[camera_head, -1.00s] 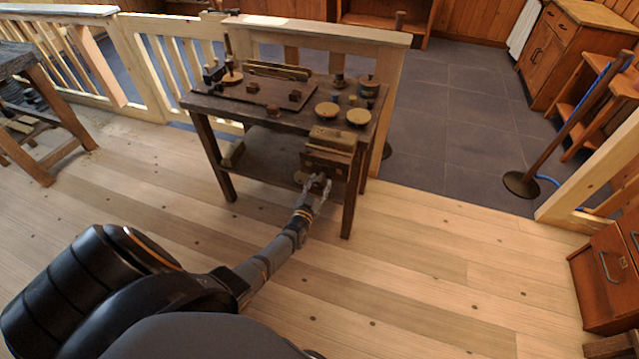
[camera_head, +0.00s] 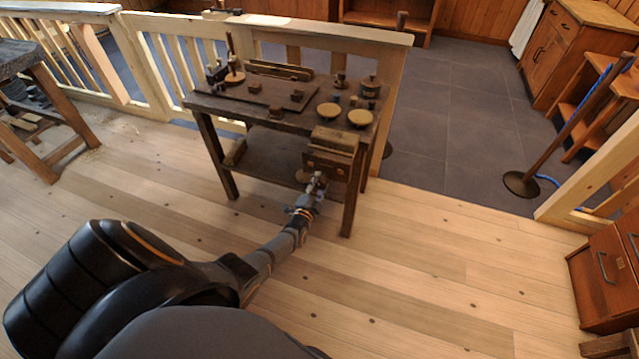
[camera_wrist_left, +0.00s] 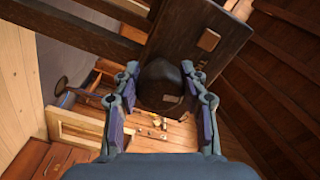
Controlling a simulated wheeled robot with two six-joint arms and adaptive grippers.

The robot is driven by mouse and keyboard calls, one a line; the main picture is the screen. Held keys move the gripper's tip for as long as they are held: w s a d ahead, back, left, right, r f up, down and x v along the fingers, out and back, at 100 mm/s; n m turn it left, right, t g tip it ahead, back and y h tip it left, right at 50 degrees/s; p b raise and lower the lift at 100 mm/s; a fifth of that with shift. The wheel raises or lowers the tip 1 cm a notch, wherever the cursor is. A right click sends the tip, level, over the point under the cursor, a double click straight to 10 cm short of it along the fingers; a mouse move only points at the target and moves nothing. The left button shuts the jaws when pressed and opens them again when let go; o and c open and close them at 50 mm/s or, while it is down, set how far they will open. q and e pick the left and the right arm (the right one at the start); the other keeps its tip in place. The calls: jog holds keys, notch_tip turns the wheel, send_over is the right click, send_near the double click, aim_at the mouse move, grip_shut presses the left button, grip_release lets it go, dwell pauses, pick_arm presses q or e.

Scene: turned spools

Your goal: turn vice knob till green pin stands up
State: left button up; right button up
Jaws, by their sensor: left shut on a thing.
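The wooden vice (camera_head: 330,152) is fixed to the near right end of the dark workbench (camera_head: 275,128). In the left wrist view its dark front jaw (camera_wrist_left: 195,38) fills the top middle. The dark rounded vice knob (camera_wrist_left: 162,85) sits below that jaw, with one finger on each side of it. My left gripper (camera_wrist_left: 163,92) is shut on the knob. In the head view the same gripper (camera_head: 317,183) reaches the vice front and hides most of the knob. I cannot make out a green pin in either view. My right gripper is not in view.
On the bench top lie round wooden discs (camera_head: 360,117), small blocks and a pot (camera_head: 370,87). A pale railing (camera_head: 310,30) runs behind the bench. A post on a round base (camera_head: 521,184) stands at right. The plank floor in front is clear.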

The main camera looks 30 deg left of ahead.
pick_arm(q)
jog(key=m, duration=0.5)
jog(key=shift+s+d+f+m+p, duration=0.15)
jog(key=shift+s+f+m+p, duration=0.1)
jog(key=shift+m+p, duration=0.1)
jog(key=m, duration=0.5)
dwell(0.4)
jog(key=o, duration=0.9)
jog(key=shift+r, duration=0.1)
jog(key=shift+o, duration=1.3)
jog(key=shift+r, duration=0.25)
jog(key=shift+w, duration=0.1)
